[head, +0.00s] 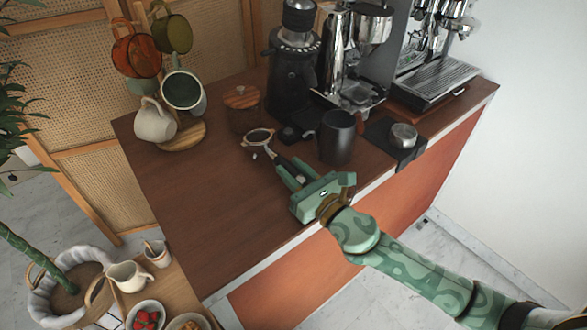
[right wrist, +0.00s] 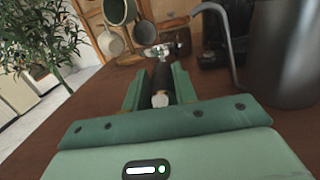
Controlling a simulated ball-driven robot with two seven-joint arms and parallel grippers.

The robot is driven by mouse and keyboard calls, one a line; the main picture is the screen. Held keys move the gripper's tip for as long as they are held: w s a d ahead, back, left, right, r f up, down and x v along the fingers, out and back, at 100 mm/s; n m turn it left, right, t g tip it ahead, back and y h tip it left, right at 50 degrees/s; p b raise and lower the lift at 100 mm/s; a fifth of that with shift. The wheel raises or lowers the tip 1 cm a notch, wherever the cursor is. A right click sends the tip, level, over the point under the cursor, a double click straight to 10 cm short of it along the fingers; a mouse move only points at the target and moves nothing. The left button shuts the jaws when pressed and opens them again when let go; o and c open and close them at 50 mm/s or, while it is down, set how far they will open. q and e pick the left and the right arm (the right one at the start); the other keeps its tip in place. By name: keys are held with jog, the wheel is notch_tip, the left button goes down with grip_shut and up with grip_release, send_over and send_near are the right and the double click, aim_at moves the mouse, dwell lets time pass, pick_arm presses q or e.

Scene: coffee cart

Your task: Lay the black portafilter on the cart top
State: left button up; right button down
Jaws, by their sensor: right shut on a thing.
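The portafilter, with a metal basket ring (head: 258,137) and a black handle, is over the middle of the brown cart top (head: 205,215). My right gripper (head: 290,172) is shut on the black handle, its fingers on either side. In the right wrist view the handle (right wrist: 161,78) runs between the green fingers and the metal head points away from me. The portafilter is low and roughly level; I cannot tell whether it touches the cart top. My left gripper is not in view.
A black pitcher (head: 337,137) stands just right of the portafilter. A tamper (head: 403,137) on a black mat is further right. A grinder (head: 292,75), espresso machine (head: 430,80), wooden-lidded jar (head: 241,105) and mug tree stand behind. The left front of the cart top is clear.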

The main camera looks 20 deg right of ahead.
jog(key=shift+r, duration=0.15)
jog(key=shift+f, duration=0.35)
jog(key=c, duration=1)
grip_release()
jog(key=shift+c, duration=0.2)
jog(key=shift+s+f, duration=0.1)
jog(key=shift+o, duration=1)
